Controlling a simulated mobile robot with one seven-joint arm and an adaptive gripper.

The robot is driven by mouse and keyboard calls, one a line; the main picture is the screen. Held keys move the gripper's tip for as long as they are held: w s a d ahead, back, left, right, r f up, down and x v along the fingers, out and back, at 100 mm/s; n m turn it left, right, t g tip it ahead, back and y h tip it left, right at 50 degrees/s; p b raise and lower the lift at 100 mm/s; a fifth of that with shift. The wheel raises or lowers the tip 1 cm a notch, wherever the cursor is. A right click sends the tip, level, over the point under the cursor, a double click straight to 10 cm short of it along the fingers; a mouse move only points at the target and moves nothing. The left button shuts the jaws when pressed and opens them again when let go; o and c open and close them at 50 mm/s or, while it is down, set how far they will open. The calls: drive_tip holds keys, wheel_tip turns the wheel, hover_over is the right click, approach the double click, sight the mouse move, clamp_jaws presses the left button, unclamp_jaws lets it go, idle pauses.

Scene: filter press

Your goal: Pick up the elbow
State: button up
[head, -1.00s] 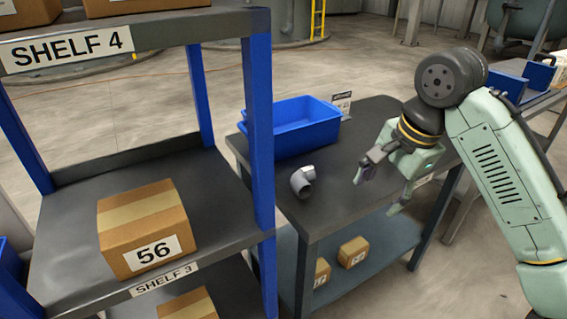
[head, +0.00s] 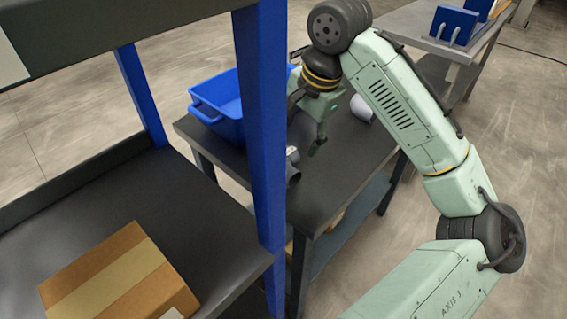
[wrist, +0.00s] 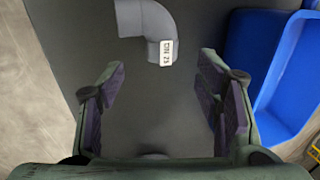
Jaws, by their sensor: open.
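The elbow (wrist: 150,28) is a grey bent pipe piece with a white "DN 25" label. In the wrist view it lies on the dark table top at the upper middle, beyond my fingertips. In the head view the elbow (head: 292,165) shows just right of the blue shelf post, which hides part of it. My gripper (wrist: 160,95) is open and empty, its two fingers wide apart above the table. In the head view my gripper (head: 304,136) is above the table near the elbow, apart from it as far as I can see.
A blue bin (head: 218,105) stands on the table (head: 325,180), left of my gripper in the head view. The blue shelf post (head: 262,150) stands close in front. A carton (head: 122,275) sits on the shelf. A pale round object (head: 362,108) shows beside my arm.

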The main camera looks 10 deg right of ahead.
sight(295, 151)
drive_tip(key=shift+x, duration=0.85)
drive_tip(key=x, duration=0.2)
drive_tip(key=p+x, duration=0.1)
drive_tip(key=x, duration=0.1)
drive_tip(key=shift+w+d+f, duration=0.1)
drive_tip(key=shift+w+d, duration=0.2)
drive_tip(key=shift+d, duration=0.1)
drive_tip(key=shift+w+a+f, duration=0.1)
drive_tip(key=shift+w+f, duration=0.05)
drive_tip(key=shift+f, duration=0.45)
drive_tip(key=shift+c, duration=0.4)
drive_tip(key=c, duration=1.2)
